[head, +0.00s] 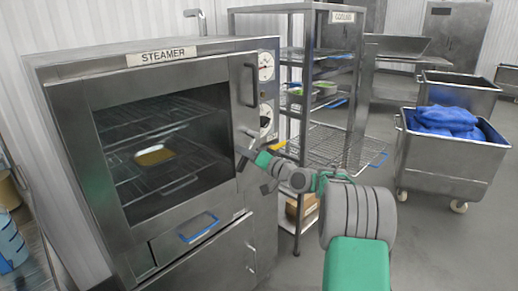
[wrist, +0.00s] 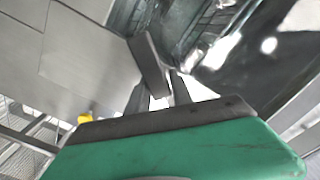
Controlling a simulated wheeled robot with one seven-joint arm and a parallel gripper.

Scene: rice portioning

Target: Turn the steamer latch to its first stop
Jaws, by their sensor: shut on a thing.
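The steamer (head: 100,75) stands at the left in the head view, with its windowed door (head: 75,110) closed. The latch (head: 248,133) sits at the door's right edge, below the upright door handle (head: 249,82). My gripper (head: 245,157) is at the latch, shut on it. In the head view the fingers cover part of the latch. In the wrist view a dark grey latch bar (wrist: 147,58) runs down at a slant to between the fingertips of my gripper (wrist: 163,92). The exact latch angle is hard to tell. A pan of yellowish food (head: 154,155) shows through the glass.
Two dials (head: 265,66) are on the steamer's right side panel. A wire shelf rack (head: 330,145) stands close to the right of my gripper. A steel cart with blue bags (head: 440,160) is farther right. Open floor lies between them.

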